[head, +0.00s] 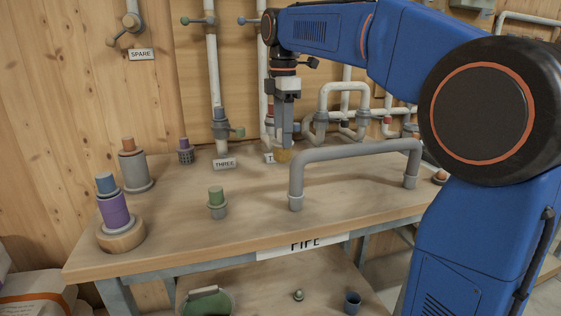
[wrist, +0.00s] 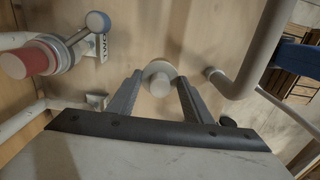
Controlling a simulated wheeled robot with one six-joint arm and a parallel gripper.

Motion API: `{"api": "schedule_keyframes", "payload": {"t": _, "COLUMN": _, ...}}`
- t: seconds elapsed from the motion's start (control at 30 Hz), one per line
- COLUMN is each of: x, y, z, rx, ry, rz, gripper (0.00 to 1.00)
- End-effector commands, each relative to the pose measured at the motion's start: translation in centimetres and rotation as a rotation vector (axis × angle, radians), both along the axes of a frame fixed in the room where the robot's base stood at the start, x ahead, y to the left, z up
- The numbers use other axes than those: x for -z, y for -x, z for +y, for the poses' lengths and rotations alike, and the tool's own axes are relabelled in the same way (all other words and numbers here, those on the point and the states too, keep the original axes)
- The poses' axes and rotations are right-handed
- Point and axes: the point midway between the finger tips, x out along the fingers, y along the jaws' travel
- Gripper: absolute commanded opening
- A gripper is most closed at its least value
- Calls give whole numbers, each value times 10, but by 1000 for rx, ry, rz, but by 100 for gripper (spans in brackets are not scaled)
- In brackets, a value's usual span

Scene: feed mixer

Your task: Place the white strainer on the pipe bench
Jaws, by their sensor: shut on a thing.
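My gripper (head: 284,142) points down over the back middle of the pipe bench (head: 250,215), left of the grey pipe arch. It is shut on a pale round piece with a knob, which looks like the white strainer (wrist: 158,78); it sits between the two fingers in the wrist view. In the head view a tan, ring-like part (head: 283,155) shows just under the fingertips, at the bench top. The fingers hide the rest. I cannot tell whether the held piece touches the bench.
The grey pipe arch (head: 345,153) stands close on the right. Wall pipes and valves (head: 220,120) rise behind. The front middle of the bench is clear.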

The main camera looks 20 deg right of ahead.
Motion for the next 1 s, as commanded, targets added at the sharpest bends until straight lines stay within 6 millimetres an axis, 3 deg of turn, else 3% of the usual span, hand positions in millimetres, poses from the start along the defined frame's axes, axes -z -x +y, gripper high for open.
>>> {"api": "schedule_keyframes", "payload": {"t": 0.6, "x": 64, "y": 0, "z": 0, "rx": 0, "ry": 0, "rz": 0, "gripper": 19}}
{"api": "schedule_keyframes", "payload": {"t": 1.0, "x": 70, "y": 0, "z": 0, "rx": 0, "ry": 0, "rz": -1, "gripper": 19}}
